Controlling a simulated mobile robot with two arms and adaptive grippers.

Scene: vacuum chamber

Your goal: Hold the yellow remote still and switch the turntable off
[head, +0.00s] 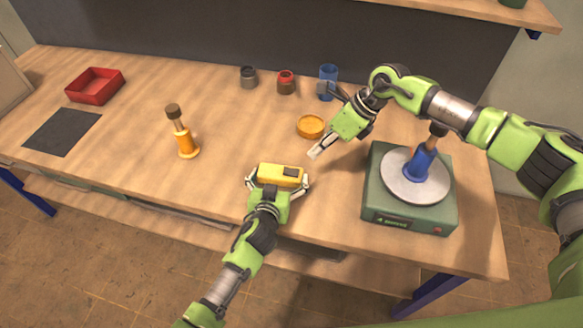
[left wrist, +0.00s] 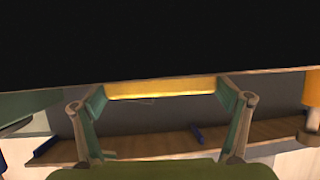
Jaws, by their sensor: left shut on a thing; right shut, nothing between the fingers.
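The yellow remote (head: 270,181) with a dark patch on its top lies near the front edge of the table. My left gripper (head: 278,186) is shut on it, one finger at each end. In the left wrist view the remote (left wrist: 160,88) shows as a yellow strip between the fingers (left wrist: 163,105). My right gripper (head: 314,154) is shut and empty, up and to the right of the remote and apart from it. The green turntable (head: 410,215) stands at the right with a grey disc (head: 400,189) on top. A small red spot shows on its front.
A blue item with a brown top (head: 421,163) stands on the disc. An orange dish (head: 310,126) lies behind my right gripper. Grey, red (head: 286,83) and blue (head: 328,80) containers stand at the back. An orange item (head: 186,145), red tray (head: 95,87) and dark mat (head: 62,132) are left.

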